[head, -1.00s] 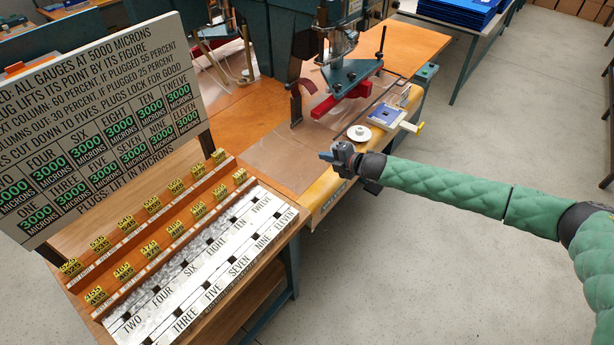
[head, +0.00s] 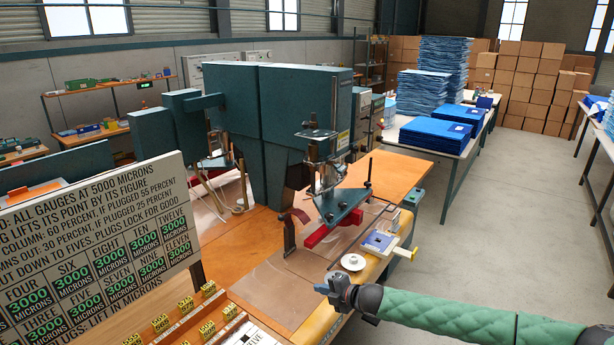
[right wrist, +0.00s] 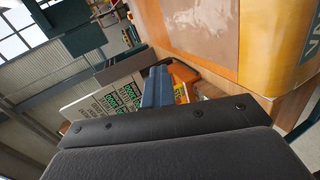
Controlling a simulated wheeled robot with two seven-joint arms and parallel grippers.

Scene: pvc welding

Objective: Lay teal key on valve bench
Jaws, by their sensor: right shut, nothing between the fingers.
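The bench with the orange top (head: 400,172) and rounded yellow front edge carries the green welding machine. In the right wrist view, its yellow edge (right wrist: 272,55) bears a dark label, cut off after its first letters, seemingly "VA". My right gripper (head: 326,289) is at the bench's front edge, just in front of a white disc (head: 352,262). Its blue fingers (right wrist: 157,88) are shut with nothing between them. I cannot make out a teal key in either view. My left gripper is not in view.
A board of gauges (head: 95,255) stands at the left behind yellow tags. A blue-and-white plate (head: 379,243) lies on the bench near the disc. The machine's red arm (head: 335,228) overhangs the top. Blue stacks (head: 437,133) fill a table behind. The floor at right is clear.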

